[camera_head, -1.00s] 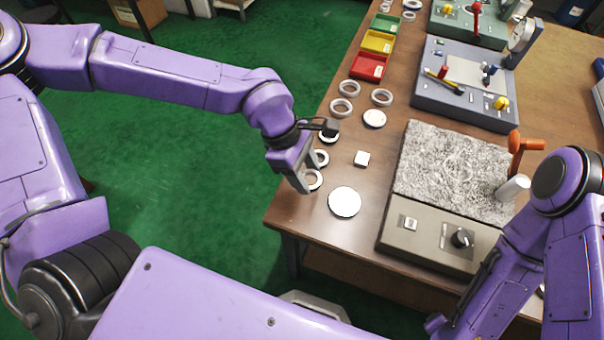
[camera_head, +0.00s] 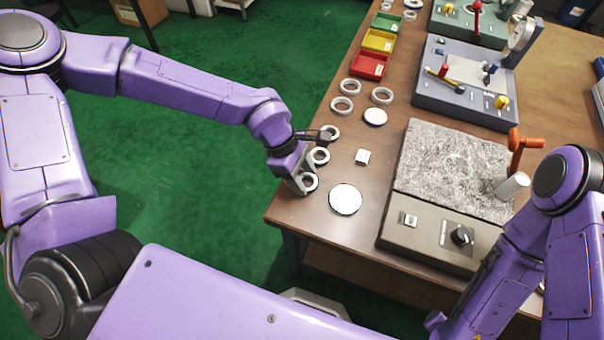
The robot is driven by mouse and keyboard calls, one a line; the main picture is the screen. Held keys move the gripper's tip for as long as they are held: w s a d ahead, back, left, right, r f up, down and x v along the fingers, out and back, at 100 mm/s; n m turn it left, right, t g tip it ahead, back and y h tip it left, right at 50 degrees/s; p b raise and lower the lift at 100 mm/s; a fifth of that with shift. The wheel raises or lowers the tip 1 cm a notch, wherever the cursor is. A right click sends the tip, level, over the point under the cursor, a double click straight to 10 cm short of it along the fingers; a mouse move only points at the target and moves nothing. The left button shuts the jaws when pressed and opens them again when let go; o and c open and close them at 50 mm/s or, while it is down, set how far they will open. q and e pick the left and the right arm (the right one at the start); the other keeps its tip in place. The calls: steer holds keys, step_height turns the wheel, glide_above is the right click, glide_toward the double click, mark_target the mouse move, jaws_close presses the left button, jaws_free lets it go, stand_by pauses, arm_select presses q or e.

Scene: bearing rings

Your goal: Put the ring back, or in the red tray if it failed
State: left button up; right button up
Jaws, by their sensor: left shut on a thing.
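My left gripper (camera_head: 302,186) is at the near left corner of the table, low over the wood. It is shut on a pale ring (camera_head: 311,182), partly hidden by the fingers; I cannot tell whether the ring touches the table. The red tray (camera_head: 369,66) stands at the far left edge, in front of a yellow tray (camera_head: 377,41). My right arm is at the right; its gripper is not in view.
A grey-topped machine (camera_head: 452,170) with an orange handle (camera_head: 524,141) fills the middle. A blue-grey gauge stand (camera_head: 466,84) and a green tray (camera_head: 386,22) are farther back.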

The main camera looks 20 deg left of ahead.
arm_select(q)
steer(key=shift+s+a+f, duration=0.1)
steer(key=shift+s+f, duration=0.2)
steer(key=shift+f, duration=0.2)
steer(key=o, duration=1.2)
steer(key=shift+s+f, duration=0.1)
steer(key=shift+f, duration=0.15)
steer(key=v, duration=0.9)
steer(key=w+d+p+v, duration=0.1)
steer(key=v, duration=0.3)
steer(key=shift+a+r, duration=0.1)
steer(key=shift+r, duration=0.35)
